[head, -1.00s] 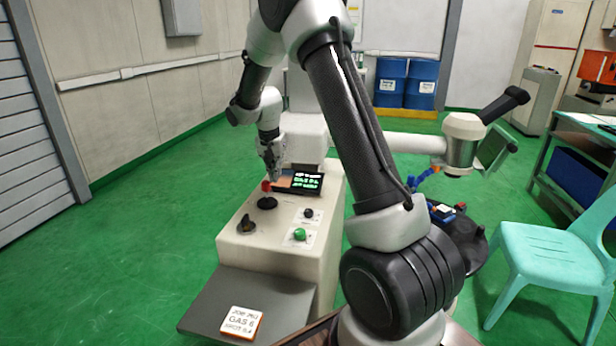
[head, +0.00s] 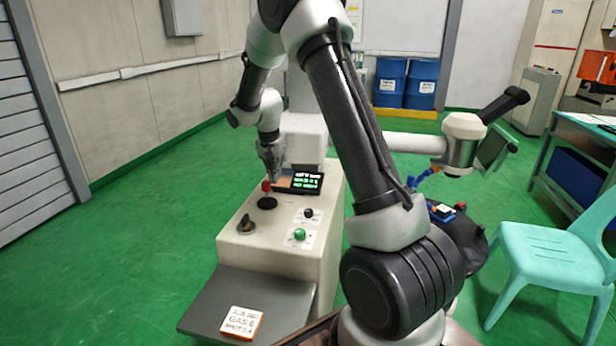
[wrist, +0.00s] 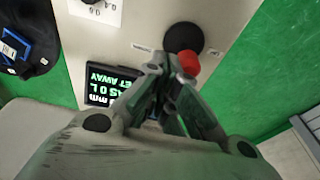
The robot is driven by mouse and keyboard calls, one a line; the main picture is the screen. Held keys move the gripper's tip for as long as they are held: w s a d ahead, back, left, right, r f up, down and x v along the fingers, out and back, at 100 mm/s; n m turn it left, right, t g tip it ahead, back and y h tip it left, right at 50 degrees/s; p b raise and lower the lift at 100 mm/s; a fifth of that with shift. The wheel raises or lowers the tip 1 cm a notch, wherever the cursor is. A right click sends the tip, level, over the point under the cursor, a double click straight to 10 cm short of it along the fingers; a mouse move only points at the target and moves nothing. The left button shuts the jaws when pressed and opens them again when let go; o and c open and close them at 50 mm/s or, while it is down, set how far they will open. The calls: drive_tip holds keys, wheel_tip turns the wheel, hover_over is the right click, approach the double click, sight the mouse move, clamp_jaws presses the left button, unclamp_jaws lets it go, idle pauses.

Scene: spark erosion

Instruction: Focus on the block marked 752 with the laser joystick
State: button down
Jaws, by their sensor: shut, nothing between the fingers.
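The laser joystick, with a red knob (head: 266,186) on a round black base (head: 267,203), stands on the pale control cabinet (head: 232,240). My gripper (head: 275,174) is shut and empty, its tips right by the knob. In the wrist view the fingertips (wrist: 168,72) are beside the red knob (wrist: 188,62); I cannot tell whether they touch it. A screen (head: 309,183) with green text lies just right of my gripper; the wrist view shows part of it (wrist: 104,84), with the words "GET AWAY" partly readable. No block marked 752 can be made out.
A black rotary knob (head: 246,224), a small black knob (head: 309,213) and a green button (head: 300,233) sit on the cabinet. A card (head: 243,322) lies on the grey shelf (head: 200,312). A dark round table (head: 476,240) and a turquoise chair (head: 548,241) stand at right.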

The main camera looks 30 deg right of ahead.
sight(268, 182)
drive_tip(key=shift+f, duration=1.8)
drive_tip(key=shift+w+a, duration=1)
drive_tip(key=shift+d, duration=0.1)
idle(3.0)
drive_tip(key=shift+s+d, duration=1)
drive_tip(key=shift+s, duration=0.1)
wheel_tip(268, 182, up, 7)
